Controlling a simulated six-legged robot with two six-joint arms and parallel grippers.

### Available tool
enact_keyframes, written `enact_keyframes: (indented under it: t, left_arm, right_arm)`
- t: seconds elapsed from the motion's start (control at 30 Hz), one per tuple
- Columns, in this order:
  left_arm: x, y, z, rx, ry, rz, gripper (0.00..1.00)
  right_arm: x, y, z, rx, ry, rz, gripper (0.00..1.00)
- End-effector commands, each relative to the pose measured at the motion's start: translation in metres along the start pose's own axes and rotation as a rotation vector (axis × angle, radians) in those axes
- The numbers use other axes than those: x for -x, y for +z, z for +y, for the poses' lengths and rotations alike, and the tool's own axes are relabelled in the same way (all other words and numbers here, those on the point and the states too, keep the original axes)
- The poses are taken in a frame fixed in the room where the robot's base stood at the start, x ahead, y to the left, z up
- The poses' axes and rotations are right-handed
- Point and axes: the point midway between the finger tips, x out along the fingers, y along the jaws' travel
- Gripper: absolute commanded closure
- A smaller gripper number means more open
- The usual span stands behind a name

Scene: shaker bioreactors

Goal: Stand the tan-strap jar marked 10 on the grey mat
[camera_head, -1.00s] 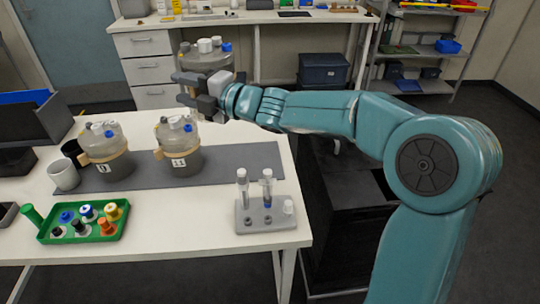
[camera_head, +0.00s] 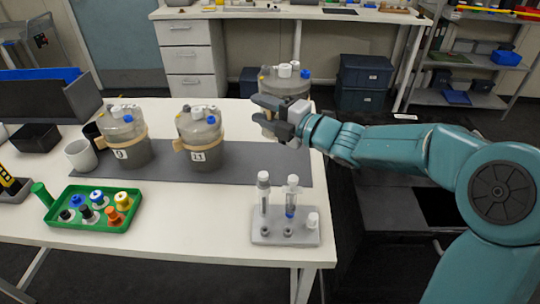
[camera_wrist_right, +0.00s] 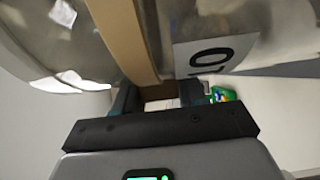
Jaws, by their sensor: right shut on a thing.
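The jar marked 10 is a clear, rounded jar (camera_head: 285,84) with white and blue caps, held in the air at the mat's right end in the head view. Its tan strap (camera_wrist_right: 131,38) and white label reading 10 (camera_wrist_right: 212,55) fill the top of the right wrist view. My right gripper (camera_head: 268,115) is shut on this jar at its strap. The jar's base is partly hidden by the gripper. The grey mat (camera_head: 262,165) lies along the white table, its right part bare. My left gripper is not in view.
Two similar tan-strap jars stand on the mat: one marked 11 (camera_head: 201,140) and one further left (camera_head: 124,137). A rack with two tubes (camera_head: 285,232) stands in front. A green tray (camera_head: 92,208) and a white cup (camera_head: 80,155) are at left.

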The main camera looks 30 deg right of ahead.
Motion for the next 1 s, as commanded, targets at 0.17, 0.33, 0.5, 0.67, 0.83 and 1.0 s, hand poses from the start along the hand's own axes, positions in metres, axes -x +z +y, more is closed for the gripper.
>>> enact_keyframes:
  t: [0.17, 0.33, 0.5, 0.67, 0.83, 1.0]
  left_arm:
    - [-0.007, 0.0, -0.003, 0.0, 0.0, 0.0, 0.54]
    - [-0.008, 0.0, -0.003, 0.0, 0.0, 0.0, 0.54]
    - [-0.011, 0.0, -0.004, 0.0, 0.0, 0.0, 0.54]
    - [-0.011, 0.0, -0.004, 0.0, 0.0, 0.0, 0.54]
    - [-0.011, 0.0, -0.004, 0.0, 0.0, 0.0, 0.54]
    - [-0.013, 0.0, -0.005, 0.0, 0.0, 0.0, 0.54]
  right_arm:
    - [0.001, 0.001, -0.049, -0.003, -0.001, -0.002, 0.96]
    - [0.001, 0.004, -0.07, 0.001, 0.002, -0.003, 0.96]
    - [0.001, 0.005, -0.093, -0.001, -0.001, -0.004, 0.96]
    - [0.001, 0.006, -0.113, 0.001, 0.003, -0.005, 0.96]
    - [0.001, 0.006, -0.115, 0.003, 0.004, -0.005, 0.96]
    - [0.001, 0.006, -0.117, 0.003, 0.004, -0.005, 0.96]
